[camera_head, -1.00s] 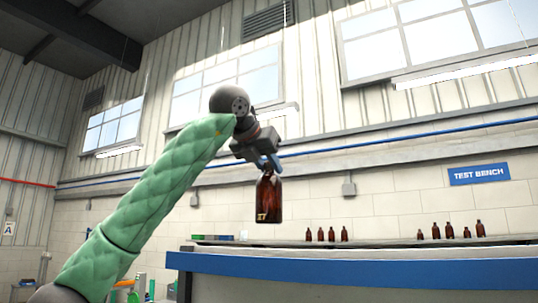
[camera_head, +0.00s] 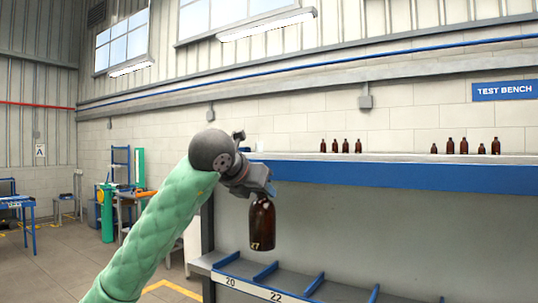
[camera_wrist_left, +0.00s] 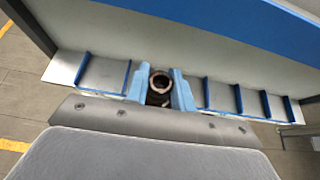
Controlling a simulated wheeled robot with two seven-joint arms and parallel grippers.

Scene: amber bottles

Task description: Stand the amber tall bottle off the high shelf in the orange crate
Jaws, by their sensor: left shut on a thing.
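An amber tall bottle (camera_head: 262,224) marked 27 hangs upright from my left gripper (camera_head: 265,190) in the head view. The gripper is shut on its neck, and the bottle is in the air in front of the shelf unit. In the left wrist view the bottle's open mouth (camera_wrist_left: 159,82) shows between the two blue fingers of the left gripper (camera_wrist_left: 160,90). The orange crate is not recognisable in any view. My right gripper is not in view.
The high shelf (camera_head: 400,174) has a blue front edge, with several amber bottles (camera_head: 450,146) on top in two groups. Below it is a lower shelf (camera_head: 252,287) with blue dividers and number labels. Open floor (camera_head: 60,265) lies to the left.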

